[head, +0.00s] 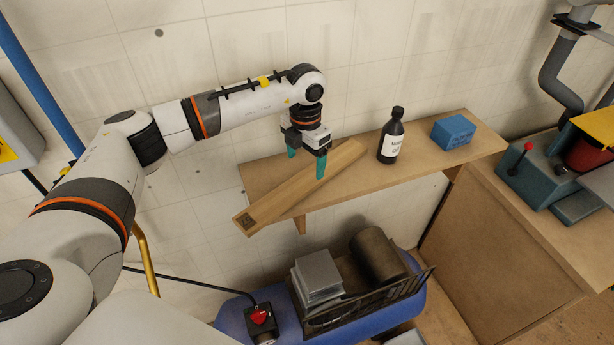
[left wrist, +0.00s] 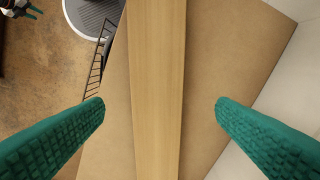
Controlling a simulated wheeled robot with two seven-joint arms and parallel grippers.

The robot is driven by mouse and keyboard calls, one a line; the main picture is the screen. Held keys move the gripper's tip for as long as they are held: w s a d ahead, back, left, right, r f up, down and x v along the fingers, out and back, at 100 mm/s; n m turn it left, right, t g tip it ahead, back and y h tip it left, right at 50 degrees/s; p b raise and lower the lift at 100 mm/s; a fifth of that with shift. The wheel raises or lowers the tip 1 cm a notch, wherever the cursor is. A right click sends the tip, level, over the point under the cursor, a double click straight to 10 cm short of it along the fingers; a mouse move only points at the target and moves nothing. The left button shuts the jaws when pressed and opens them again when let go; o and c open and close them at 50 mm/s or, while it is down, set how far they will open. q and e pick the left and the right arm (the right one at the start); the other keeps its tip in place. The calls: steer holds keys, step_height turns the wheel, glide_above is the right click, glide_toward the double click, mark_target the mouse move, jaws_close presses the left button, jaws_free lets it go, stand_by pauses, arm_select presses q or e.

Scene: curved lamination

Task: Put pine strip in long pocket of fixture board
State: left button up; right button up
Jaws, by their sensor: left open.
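The pine strip (head: 275,199) is a long pale wooden bar lying on the wall shelf, its near left end jutting past the shelf's edge. My left gripper (head: 306,168) is open above the strip, fingers pointing down, one on each side of it in the picture. In the left wrist view the strip (left wrist: 158,90) runs lengthwise between the two green fingertips (left wrist: 160,108), with a gap on both sides. The fixture board is not recognisable in these frames. My right gripper does not show clearly in the head view.
The shelf (head: 425,161) also holds a dark labelled bottle (head: 391,137) and a blue block (head: 453,132) to the right of the strip. Below are a blue tank (head: 285,324), a rack with grey blocks (head: 318,272) and a dark cylinder (head: 378,254). A workbench (head: 545,215) stands at right.

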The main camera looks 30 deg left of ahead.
mark_target(307, 179)
arm_select(q)
steer(key=shift+f+p, duration=0.25)
steer(key=shift+p, duration=0.05)
step_height(307, 179, down, 4)
steer(key=shift+d+f+p, duration=0.15)
steer(key=shift+f+p, duration=0.05)
steer(key=shift+p, duration=1.05)
steer(key=shift+f, duration=0.25)
steer(key=shift+r, duration=0.1)
steer(key=c, duration=1.3)
